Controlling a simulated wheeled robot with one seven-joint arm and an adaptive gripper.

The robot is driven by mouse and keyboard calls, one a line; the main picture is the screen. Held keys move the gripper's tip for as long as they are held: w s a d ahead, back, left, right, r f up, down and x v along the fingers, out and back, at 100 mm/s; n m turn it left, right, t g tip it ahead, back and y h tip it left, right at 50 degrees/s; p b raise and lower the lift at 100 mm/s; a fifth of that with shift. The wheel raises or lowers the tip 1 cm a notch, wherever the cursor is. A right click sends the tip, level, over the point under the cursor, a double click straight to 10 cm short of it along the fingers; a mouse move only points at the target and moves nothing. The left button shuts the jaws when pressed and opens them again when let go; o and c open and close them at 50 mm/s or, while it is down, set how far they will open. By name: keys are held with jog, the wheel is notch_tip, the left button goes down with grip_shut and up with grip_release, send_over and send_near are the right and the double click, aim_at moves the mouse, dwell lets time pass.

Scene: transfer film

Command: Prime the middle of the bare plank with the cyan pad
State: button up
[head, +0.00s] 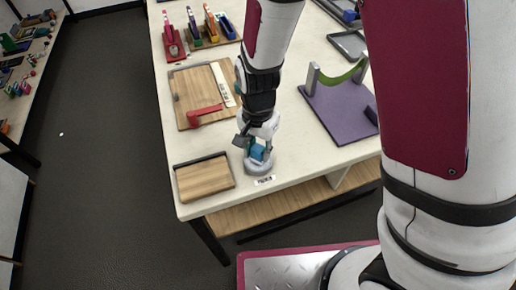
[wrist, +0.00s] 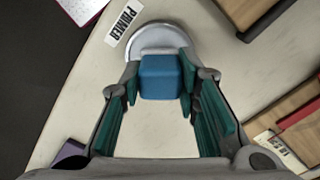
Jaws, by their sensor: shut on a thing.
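The cyan pad (head: 258,153) looks like a small blue block. My gripper (head: 257,149) is shut on it, pointing down near the table's front edge. In the wrist view the pad (wrist: 160,77) sits between my green-lined fingers (wrist: 159,84). A round grey dish (head: 259,169) lies under the pad, beside a label reading PRIMER (wrist: 121,23); I cannot tell whether the pad touches its floor.
Behind the plank is a wooden board (head: 188,86) with a red tool (head: 204,114) and a pale labelled strip (head: 222,84). A purple stand (head: 340,107) with a green curved piece is to the right. Clamp-like red (head: 172,42) and other coloured items stand at the back.

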aim_at(258, 148)
jog(key=shift+r+p, duration=1.9)
jog(key=shift+r, duration=1.45)
